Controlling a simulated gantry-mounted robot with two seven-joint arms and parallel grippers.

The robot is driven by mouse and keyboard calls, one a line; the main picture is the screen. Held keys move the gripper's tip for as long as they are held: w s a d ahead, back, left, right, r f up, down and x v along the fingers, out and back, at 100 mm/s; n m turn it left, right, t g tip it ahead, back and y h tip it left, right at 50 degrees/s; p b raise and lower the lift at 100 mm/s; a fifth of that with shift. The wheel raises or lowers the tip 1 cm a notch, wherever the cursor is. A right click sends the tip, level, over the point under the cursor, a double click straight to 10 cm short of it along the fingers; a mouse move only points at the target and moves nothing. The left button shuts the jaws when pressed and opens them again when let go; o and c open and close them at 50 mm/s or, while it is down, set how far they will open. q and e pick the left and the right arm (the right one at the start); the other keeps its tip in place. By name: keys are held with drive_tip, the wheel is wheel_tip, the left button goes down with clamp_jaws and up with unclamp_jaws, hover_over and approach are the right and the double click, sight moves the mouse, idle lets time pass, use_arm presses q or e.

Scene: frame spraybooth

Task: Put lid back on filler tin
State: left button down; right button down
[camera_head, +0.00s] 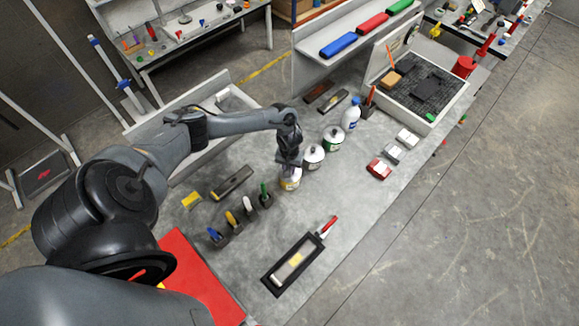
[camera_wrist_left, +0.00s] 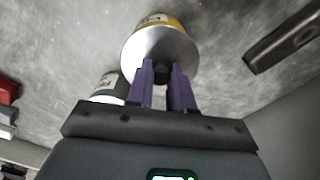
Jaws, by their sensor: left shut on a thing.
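The filler tin (camera_head: 290,184), with a yellow and white label, stands on the grey bench below my left gripper (camera_head: 289,164). In the left wrist view the tin's yellow side (camera_wrist_left: 176,22) shows beyond the round silver lid (camera_wrist_left: 160,48). The purple fingers of my left gripper (camera_wrist_left: 162,76) are shut on the lid's black knob (camera_wrist_left: 161,70). The lid is over the tin's top; I cannot tell whether it is seated or slightly above. My right gripper is in neither view.
Two more tins, one grey-white (camera_head: 313,157) and one green-labelled (camera_head: 334,140), stand close by in a row with a white bottle (camera_head: 351,115). Several coloured-handled tools and a black tray (camera_head: 270,283) are nearer. The bench middle (camera_head: 325,195) is clear.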

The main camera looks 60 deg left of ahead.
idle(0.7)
use_arm(q)
drive_tip(key=shift+p, duration=0.4)
idle(0.5)
drive_tip(key=c, duration=0.9)
unclamp_jaws()
drive_tip(key=shift+o, duration=0.2)
drive_tip(key=o, duration=0.4)
drive_tip(key=shift+r, duration=0.1)
